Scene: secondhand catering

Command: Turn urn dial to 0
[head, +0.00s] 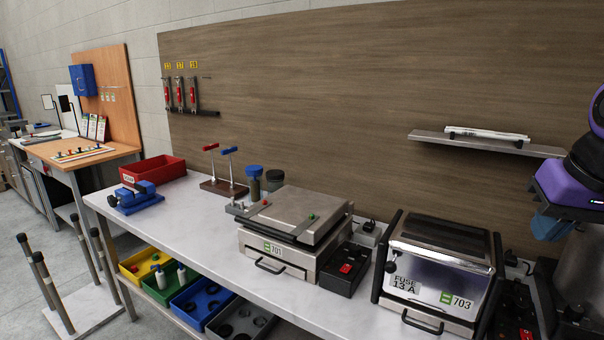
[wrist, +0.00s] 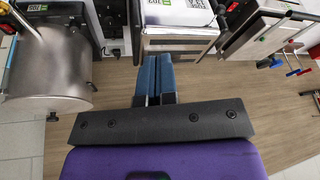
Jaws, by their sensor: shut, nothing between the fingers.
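The urn, a steel cylinder (head: 590,270), stands at the right edge of the head view, cut off by the frame. It also shows at the left of the wrist view (wrist: 45,75). A dark knob-like part sits low on it in the head view; I cannot tell whether it is the dial, and no dial setting can be read. My gripper (head: 549,230), with blue fingers and a purple body, hangs above and beside the urn, partly covering it. In the wrist view my gripper's fingers (wrist: 157,58) are pressed together, empty, apart from the urn.
A toaster oven marked 703 (head: 440,265) stands left of the urn, with a dark switch box (head: 514,310) between them. A contact grill marked 701 (head: 295,225) is further left. A wall shelf (head: 485,143) projects behind my gripper.

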